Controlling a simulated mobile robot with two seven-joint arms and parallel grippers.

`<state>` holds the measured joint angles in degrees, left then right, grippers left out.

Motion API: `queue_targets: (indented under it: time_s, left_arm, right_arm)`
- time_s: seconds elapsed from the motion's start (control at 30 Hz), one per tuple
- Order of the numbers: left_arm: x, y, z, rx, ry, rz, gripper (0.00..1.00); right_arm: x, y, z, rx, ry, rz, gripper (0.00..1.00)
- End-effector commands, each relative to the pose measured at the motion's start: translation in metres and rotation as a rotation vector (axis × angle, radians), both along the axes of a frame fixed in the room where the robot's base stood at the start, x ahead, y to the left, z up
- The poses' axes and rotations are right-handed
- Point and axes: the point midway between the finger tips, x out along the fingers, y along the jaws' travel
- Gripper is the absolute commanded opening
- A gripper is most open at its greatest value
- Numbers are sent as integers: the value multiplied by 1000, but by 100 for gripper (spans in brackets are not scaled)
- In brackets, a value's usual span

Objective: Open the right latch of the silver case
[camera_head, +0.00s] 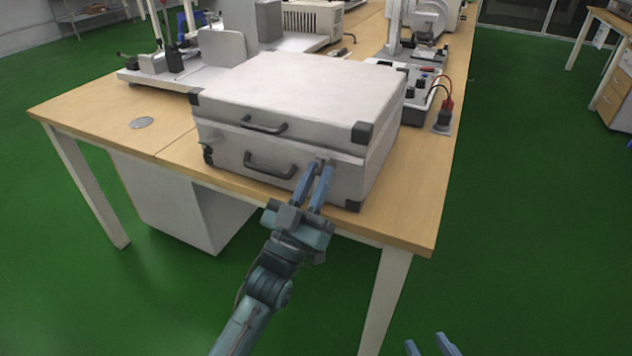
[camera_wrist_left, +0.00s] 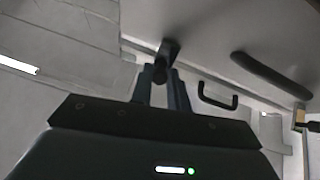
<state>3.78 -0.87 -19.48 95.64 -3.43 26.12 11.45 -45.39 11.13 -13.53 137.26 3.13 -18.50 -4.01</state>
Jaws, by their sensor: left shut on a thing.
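The silver case (camera_head: 300,85) lies flat and closed on the wooden table, with two dark handles on its front face. Its right latch (camera_head: 325,163) is at the front right, by the seam, mostly hidden by my left gripper (camera_head: 317,172). In the left wrist view, the dark latch (camera_wrist_left: 168,48) sits between the fingertips of my left gripper (camera_wrist_left: 161,74), which is shut on it.
The table (camera_head: 425,200) has bare wood right and left of the case. A control box with red leads (camera_head: 425,85) stands behind the case at the right. White lab equipment (camera_head: 165,68) stands behind it at the left. The green floor in front is clear.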

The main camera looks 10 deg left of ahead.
Motion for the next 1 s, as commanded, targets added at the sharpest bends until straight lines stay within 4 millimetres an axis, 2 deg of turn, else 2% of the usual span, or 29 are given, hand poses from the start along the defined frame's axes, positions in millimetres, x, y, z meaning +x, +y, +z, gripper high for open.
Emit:
queue_targets:
  time_s: [0.17,0.2,0.43,0.77,0.87,1.0]
  left_arm:
    - [0,0,0,0,1,0,0]
    - [0,0,0,0,1,0,20]
    - [0,0,0,0,1,0,39]
    - [-4,2,-4,1,4,0,39]
    - [-14,6,-12,2,4,0,39]
    - [-37,15,-30,3,8,0,39]
  right_arm:
    - [0,0,0,0,1,1,36]
    - [0,0,0,0,1,1,36]
    - [0,0,0,1,1,1,36]
    - [0,0,0,1,1,0,36]
    - [0,0,0,1,1,0,36]
    - [0,0,-1,1,0,0,36]
